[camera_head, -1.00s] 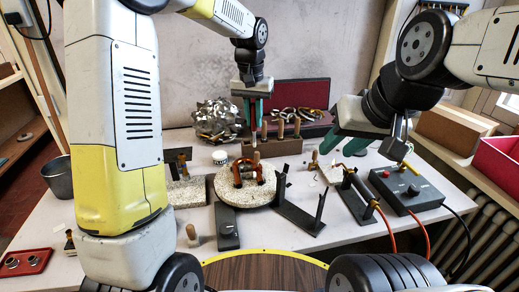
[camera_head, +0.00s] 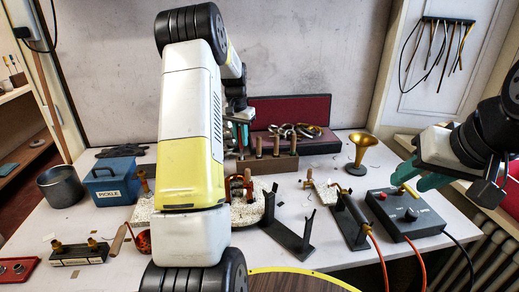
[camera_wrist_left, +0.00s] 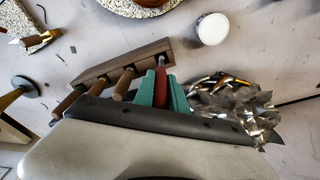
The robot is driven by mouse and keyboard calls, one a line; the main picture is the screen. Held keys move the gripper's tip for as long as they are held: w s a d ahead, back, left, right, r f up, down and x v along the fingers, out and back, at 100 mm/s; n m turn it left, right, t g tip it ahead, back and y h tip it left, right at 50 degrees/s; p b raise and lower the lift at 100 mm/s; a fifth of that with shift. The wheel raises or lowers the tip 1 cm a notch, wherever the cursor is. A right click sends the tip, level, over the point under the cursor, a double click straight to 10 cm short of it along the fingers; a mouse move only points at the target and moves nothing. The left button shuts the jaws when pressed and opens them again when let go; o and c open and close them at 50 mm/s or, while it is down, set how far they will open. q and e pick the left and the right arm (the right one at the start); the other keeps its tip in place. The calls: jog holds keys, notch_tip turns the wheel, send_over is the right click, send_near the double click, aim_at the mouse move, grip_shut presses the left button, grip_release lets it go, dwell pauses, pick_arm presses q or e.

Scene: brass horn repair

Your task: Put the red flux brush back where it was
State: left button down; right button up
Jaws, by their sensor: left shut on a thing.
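My left gripper (camera_head: 238,132) is at the left end of a dark wooden rack (camera_head: 286,164), partly behind my own arm. In the left wrist view, its green fingers (camera_wrist_left: 162,90) are shut on a red handle (camera_wrist_left: 161,86), which I take for the red flux brush. The handle stands at the end of the rack (camera_wrist_left: 125,60), in line with the wooden-handled tools. I cannot tell whether its lower end is in a hole; its tip is hidden. My right gripper (camera_head: 420,176) appears open and empty, above the control box at the right.
Wooden-handled tools (camera_head: 276,143) stand in the rack. A crumpled silvery mass (camera_wrist_left: 235,105) lies close beside my left fingers in the wrist view. A white round jar (camera_wrist_left: 211,29) stands nearby. A brass bell (camera_head: 361,152) and control box (camera_head: 405,213) are at the right.

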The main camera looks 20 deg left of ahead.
aim_at(241, 148)
pick_arm(q)
jog(key=shift+f, duration=2.6)
jog(key=shift+f, duration=0.15)
jog(key=c, duration=1.4)
grip_release()
jog(key=shift+o, duration=0.2)
